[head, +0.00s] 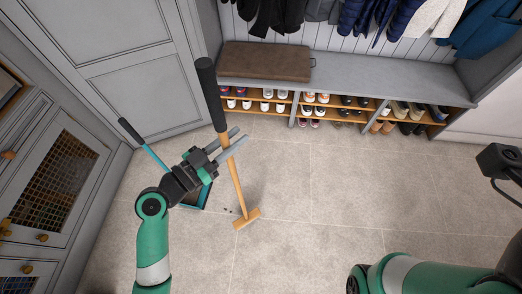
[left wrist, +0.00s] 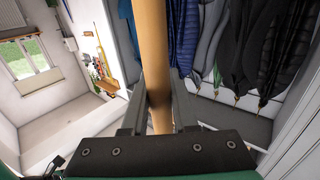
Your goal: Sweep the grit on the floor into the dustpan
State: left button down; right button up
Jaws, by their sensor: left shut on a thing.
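A broom (head: 237,185) with a wooden shaft, a black grip at its top and a wooden crosspiece head (head: 247,219) stands tilted over the floor. My left gripper (head: 230,142) is shut on the shaft, below the black grip; the left wrist view shows the shaft (left wrist: 154,60) between the fingers. A teal dustpan (head: 205,199) with a long black-tipped handle (head: 155,155) is on the floor, left of the broom head and partly hidden by my left arm. A few dark specks of grit (head: 229,211) lie between the dustpan and the broom head. My right gripper's fingers are not visible.
A grey bench (head: 390,78) with a brown cushion (head: 265,62) and shoes in cubbies stands at the back, with coats above. Grey cabinets (head: 50,180) and a door (head: 110,60) are at left. The tiled floor (head: 320,200) is clear to the right.

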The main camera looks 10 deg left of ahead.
pick_arm(q)
jog(key=w+a+n+t+y, duration=0.1)
jog(key=a+y, duration=0.1)
jog(key=a, duration=0.6)
jog(key=shift+w+r+n, duration=0.25)
jog(key=shift+r+n, duration=0.15)
jog(key=shift+r, duration=0.05)
jog(key=shift+f, duration=0.1)
